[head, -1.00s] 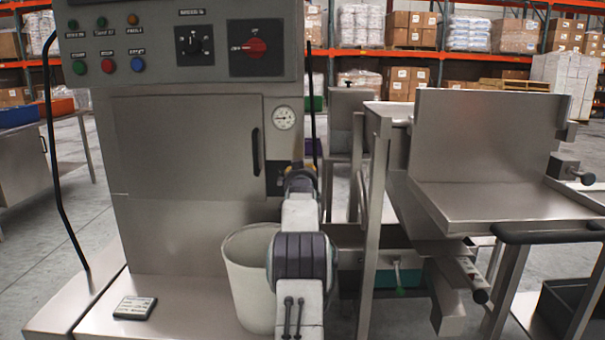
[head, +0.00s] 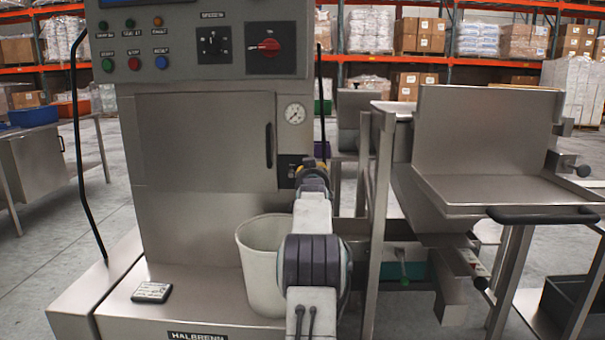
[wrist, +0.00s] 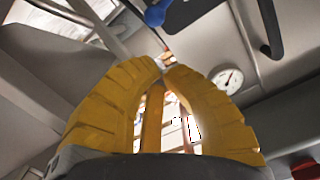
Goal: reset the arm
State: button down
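My arm reaches forward from the bottom middle of the head view, toward the front of a grey steel machine (head: 205,150). In that view my gripper (head: 318,165) is small and foreshortened at the far end of the arm, near the machine's right edge. In the wrist view the two yellow ribbed fingers of my gripper (wrist: 163,67) lean together, with their tips almost meeting. Nothing is held between them; only the background shows through the gap.
A pale bin (head: 262,275) stands on the machine's base, left of my arm. A small placard (head: 151,292) lies there too. A dial gauge (head: 295,113) is near the gripper. A steel weigher frame (head: 376,230) and tray (head: 510,190) stand close on the right. Open floor shows at left.

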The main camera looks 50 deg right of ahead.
dwell(0.3)
jog(key=w+a+r+n+y+p, duration=0.15)
jog(key=a+r+y+p, duration=0.35)
jog(key=a, duration=0.7)
jog(key=w+a+r+n+y+p, duration=0.1)
jog(key=a+r+n+p, duration=0.2)
jog(key=a+p, duration=0.65)
jog(key=w+a+r+n+y+p, duration=0.2)
jog(key=a+r+n+y+p, duration=0.15)
jog(key=a, duration=1.15)
jog(key=s+a+r+n+g+y+p, duration=0.1)
jog(key=s+a+n+g+y+p, duration=0.1)
jog(key=s+a+p, duration=0.5)
jog(key=s+a+r+n+g+y+p, duration=0.1)
jog(key=s+a+n, duration=0.1)
jog(key=s+a, duration=0.6)
jog(key=s+a+n+g+y+p, duration=0.2)
jog(key=s+a+p, duration=0.4)
jog(key=s+a, duration=0.3)
jog(key=s+n+g, duration=0.1)
jog(key=s, duration=0.2)
jog(key=shift+s+a+f+p, duration=0.3)
jog(key=shift+s+a+f, duration=0.05)
jog(key=shift+a, duration=0.05)
jog(key=shift+d, duration=0.1)
